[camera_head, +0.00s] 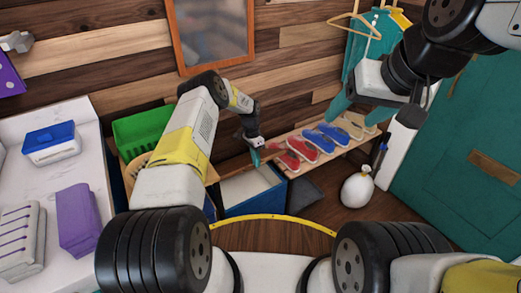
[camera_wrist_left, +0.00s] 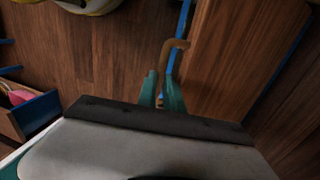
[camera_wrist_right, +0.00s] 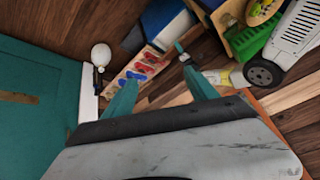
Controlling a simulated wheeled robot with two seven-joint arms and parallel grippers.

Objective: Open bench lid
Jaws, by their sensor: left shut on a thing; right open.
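The bench (camera_head: 262,202) is a blue box in the middle of the head view, and its pale inside shows from above. Its brown wooden lid (camera_head: 236,164) looks raised at the wall side; the exact angle is hard to tell. My left gripper (camera_head: 256,157) is at the lid. In the left wrist view its teal fingers (camera_wrist_left: 161,92) are shut on a brown curved handle (camera_wrist_left: 172,52), beside a wooden panel with a blue edge. My right gripper (camera_head: 356,110) is open and empty, high in front of the shoe rack; its spread fingers (camera_wrist_right: 160,82) show in the right wrist view.
A wooden rack (camera_head: 352,147) with red, blue and tan shoes stands right of the bench. A green crate (camera_head: 140,130) is left of it. A white round sack (camera_head: 357,190) sits on the floor near the teal door (camera_head: 470,140). A white counter (camera_head: 95,150) fills the left.

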